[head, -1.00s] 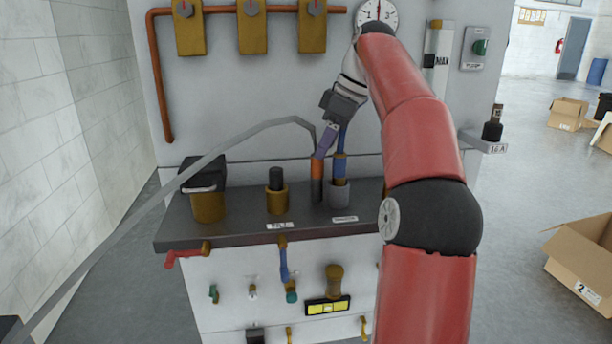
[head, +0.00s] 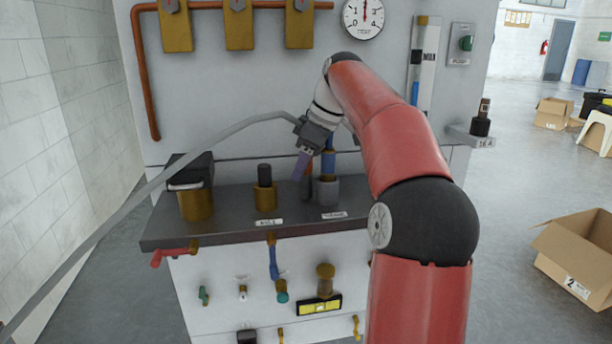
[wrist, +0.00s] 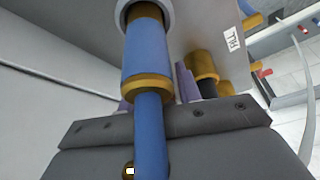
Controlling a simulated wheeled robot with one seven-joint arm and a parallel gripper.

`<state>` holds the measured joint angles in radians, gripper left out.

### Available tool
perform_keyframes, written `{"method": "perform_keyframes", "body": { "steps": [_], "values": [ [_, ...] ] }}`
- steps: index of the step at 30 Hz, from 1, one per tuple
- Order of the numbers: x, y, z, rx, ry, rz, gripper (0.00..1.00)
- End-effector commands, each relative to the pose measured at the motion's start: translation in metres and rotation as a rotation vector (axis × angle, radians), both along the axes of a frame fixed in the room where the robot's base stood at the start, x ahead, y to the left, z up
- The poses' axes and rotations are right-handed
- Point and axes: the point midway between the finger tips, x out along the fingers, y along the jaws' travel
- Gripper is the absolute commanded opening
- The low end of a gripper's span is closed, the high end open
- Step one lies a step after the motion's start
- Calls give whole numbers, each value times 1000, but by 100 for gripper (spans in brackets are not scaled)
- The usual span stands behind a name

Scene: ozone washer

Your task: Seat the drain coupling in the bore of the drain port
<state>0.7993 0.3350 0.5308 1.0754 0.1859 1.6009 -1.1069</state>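The drain coupling (head: 328,163) is a blue sleeve with brass bands and a thinner blue pipe on top. It stands about upright, its lower end within the grey ring of the drain port (head: 326,190). In the wrist view the coupling (wrist: 147,62) runs into the grey port ring (wrist: 122,12); how deep it sits is hidden. My gripper (head: 302,165), with purple fingers, is tilted down just left of the coupling in the head view. In the wrist view purple shows on both sides behind the coupling (wrist: 185,82). Neither the finger gap nor any contact is clear.
A brass fill port (head: 265,198) with a black plug stands left of the drain port. A black-topped brass fitting (head: 195,203) stands farther left.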

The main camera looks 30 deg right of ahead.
Motion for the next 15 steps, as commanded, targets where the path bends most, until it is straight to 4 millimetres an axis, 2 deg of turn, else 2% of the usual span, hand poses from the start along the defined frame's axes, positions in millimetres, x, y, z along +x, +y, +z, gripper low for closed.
{"method": "perform_keyframes", "body": {
  "steps": [1, 7, 15],
  "values": [
    [0, 0, 0, 0, 0, 0, 27],
    [0, 0, 0, 0, 0, 0, 1],
    [0, 0, 2, 0, 0, 0, 0]
  ]
}}
